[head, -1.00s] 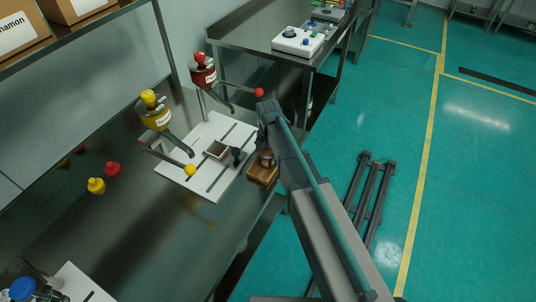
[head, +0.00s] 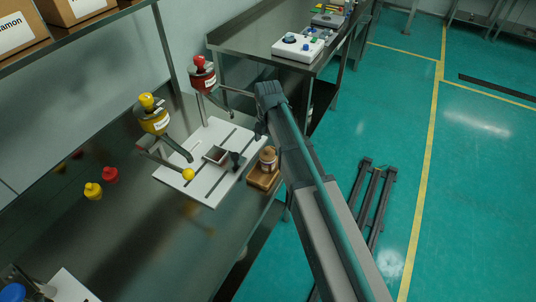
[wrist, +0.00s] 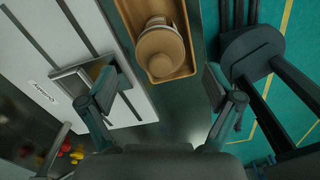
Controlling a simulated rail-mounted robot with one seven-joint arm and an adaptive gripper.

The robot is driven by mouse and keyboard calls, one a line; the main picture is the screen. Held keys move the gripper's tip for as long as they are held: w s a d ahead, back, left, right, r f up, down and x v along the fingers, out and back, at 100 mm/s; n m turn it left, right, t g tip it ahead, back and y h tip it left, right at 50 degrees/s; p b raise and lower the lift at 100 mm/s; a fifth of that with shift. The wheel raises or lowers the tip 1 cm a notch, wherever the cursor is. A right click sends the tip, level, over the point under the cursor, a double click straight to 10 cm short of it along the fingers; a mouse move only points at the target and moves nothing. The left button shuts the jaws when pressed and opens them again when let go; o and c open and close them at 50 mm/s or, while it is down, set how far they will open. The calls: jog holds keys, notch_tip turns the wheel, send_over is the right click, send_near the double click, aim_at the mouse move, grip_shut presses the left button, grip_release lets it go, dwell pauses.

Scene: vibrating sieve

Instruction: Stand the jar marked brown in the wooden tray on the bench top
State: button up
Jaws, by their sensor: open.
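The jar (head: 268,157), with a brown lid and a pale label, stands upright in the wooden tray (head: 257,184) on the bench edge. Its label cannot be read. In the wrist view, the jar (wrist: 160,48) shows from above inside the tray (wrist: 188,66), its round lid towards me. My gripper (wrist: 160,90) is open, its two fingers spread wide on either side of the picture below the jar, with nothing between them. In the head view my arm hides most of the gripper.
Left of the tray is a white slotted plate (head: 198,190) with a small square metal container (head: 215,155). Yellow (head: 153,116) and red (head: 202,76) dispensers with ball-ended levers stand behind it.

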jog(key=shift+r+b, duration=0.3)
jog(key=shift+r, duration=1.55)
